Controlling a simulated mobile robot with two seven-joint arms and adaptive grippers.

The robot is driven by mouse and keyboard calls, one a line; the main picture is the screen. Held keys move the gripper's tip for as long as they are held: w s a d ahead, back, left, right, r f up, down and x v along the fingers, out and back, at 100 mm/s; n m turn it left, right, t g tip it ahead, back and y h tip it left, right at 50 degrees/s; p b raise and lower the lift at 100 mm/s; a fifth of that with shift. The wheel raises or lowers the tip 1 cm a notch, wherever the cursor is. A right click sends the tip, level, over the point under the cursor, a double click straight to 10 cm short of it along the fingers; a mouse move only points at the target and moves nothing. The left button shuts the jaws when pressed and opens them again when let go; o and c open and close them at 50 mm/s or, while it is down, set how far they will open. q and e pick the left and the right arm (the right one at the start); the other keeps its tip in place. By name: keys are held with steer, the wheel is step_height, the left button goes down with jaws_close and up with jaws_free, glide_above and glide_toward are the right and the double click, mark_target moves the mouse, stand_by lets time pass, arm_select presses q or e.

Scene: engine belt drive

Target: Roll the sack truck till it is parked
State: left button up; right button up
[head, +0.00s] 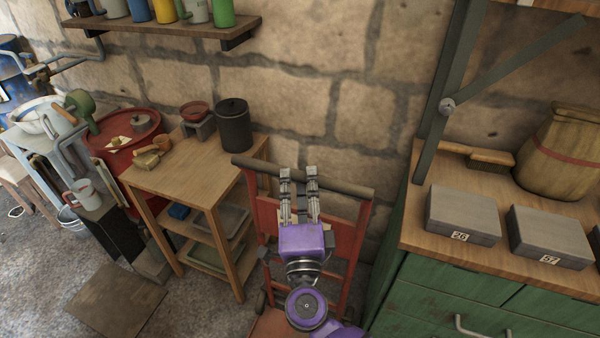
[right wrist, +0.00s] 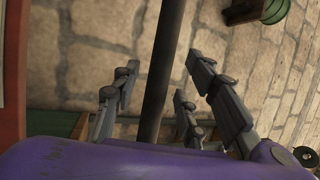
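The sack truck (head: 264,218) is a red upright frame with a dark crossbar handle (head: 345,184) on top, standing between the wooden side table and the green cabinet. My right gripper (head: 298,174) is at the middle of this handle, its fingers reaching over it. In the right wrist view, the dark bar (right wrist: 164,62) runs between the spread fingers of the right gripper (right wrist: 163,75), with a gap showing on both sides. The truck's lower part is partly hidden by my right arm. My left gripper is not in view.
A wooden side table (head: 190,180) with a black canister (head: 234,126) stands close on the left. A green cabinet (head: 450,295) with grey boxes on its top is close on the right. The stone wall is behind. A flat brown board (head: 115,300) lies on the floor at left.

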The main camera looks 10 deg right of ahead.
mark_target(299, 175)
steer(key=shift+x, duration=1.55)
steer(key=shift+c, duration=0.5)
jaws_close()
